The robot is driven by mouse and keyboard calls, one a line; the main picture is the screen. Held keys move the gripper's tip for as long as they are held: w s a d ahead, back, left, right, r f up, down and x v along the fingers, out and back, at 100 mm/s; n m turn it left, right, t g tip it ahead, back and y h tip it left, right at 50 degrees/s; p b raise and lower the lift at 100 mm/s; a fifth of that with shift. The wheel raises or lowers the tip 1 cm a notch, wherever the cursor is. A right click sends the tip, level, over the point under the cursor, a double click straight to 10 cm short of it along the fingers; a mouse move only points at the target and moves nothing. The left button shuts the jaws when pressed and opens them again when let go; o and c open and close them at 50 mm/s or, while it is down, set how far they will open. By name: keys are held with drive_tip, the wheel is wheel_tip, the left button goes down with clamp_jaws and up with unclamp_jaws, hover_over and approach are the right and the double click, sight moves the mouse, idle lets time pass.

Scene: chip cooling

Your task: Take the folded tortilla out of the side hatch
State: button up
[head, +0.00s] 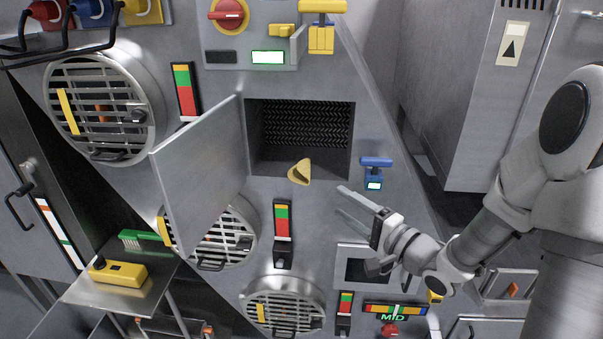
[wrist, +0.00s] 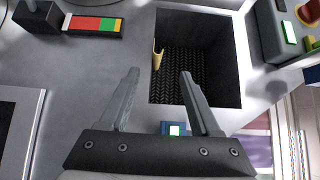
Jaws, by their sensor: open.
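The folded tortilla (head: 299,172) is a small yellow folded piece at the lower front edge of the side hatch (head: 261,128), a dark square opening with a ribbed interior. In the wrist view the tortilla (wrist: 158,54) shows edge-on at the left side of the hatch (wrist: 205,75). The hatch door (head: 201,172) stands swung open to the left. My gripper (head: 354,201) is open and empty, to the lower right of the tortilla and apart from it. In the wrist view its two fingers (wrist: 160,88) point toward the hatch.
A blue handle (head: 375,162) with a lit display sits right of the hatch, close to my gripper. Round grilles (head: 103,112) are on the left. A shelf (head: 122,292) holds a yellow box (head: 118,272) and green brush (head: 141,238). A smaller dark opening (head: 367,271) lies below my gripper.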

sight(309, 180)
drive_tip(key=x, duration=0.7)
drive_tip(key=shift+f+b, duration=0.1)
drive_tip(key=shift+b, duration=0.25)
drive_tip(key=shift+f+b+x, duration=0.2)
drive_tip(key=shift+b+x, duration=0.2)
drive_tip(key=shift+x, duration=2.25)
drive_tip(key=shift+w+d, duration=0.1)
drive_tip(key=shift+d, duration=0.05)
drive_tip(key=shift+c, duration=0.3)
clamp_jaws()
